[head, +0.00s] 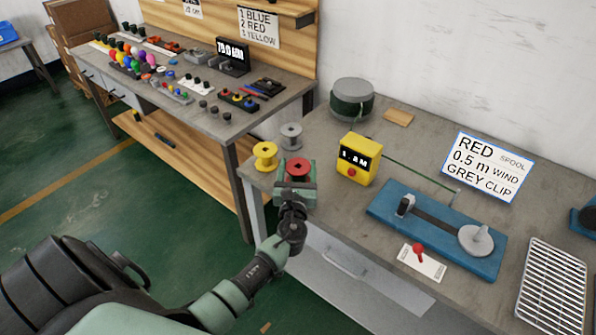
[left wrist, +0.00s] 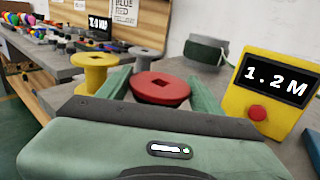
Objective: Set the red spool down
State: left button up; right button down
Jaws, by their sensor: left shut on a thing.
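The red spool (head: 297,168) is between the fingers of my left gripper (head: 295,182), at the left end of the grey workbench (head: 400,130). The left wrist view shows the spool's red top flange (left wrist: 160,88) with a square hole, held between two green fingers. My left gripper is shut on it. The spool's lower part is hidden by the gripper, so I cannot tell whether it touches the bench. My right gripper is not in view.
A yellow spool (head: 265,153) and a grey spool (head: 291,134) stand close by. A yellow meter (head: 358,160) is just right of the gripper. A blue winding fixture (head: 435,230), a sign (head: 487,166) and a wire rack (head: 553,285) are further right.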

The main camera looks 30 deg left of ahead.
pick_arm(q)
jog(key=shift+f, duration=0.25)
jog(key=o, duration=1.3)
jog(key=shift+o, duration=0.2)
jog(key=shift+r, duration=0.2)
jog(key=shift+s, duration=0.1)
jog(key=v, duration=1.2)
jog(key=shift+b, duration=0.45)
jog(key=shift+r, duration=0.1)
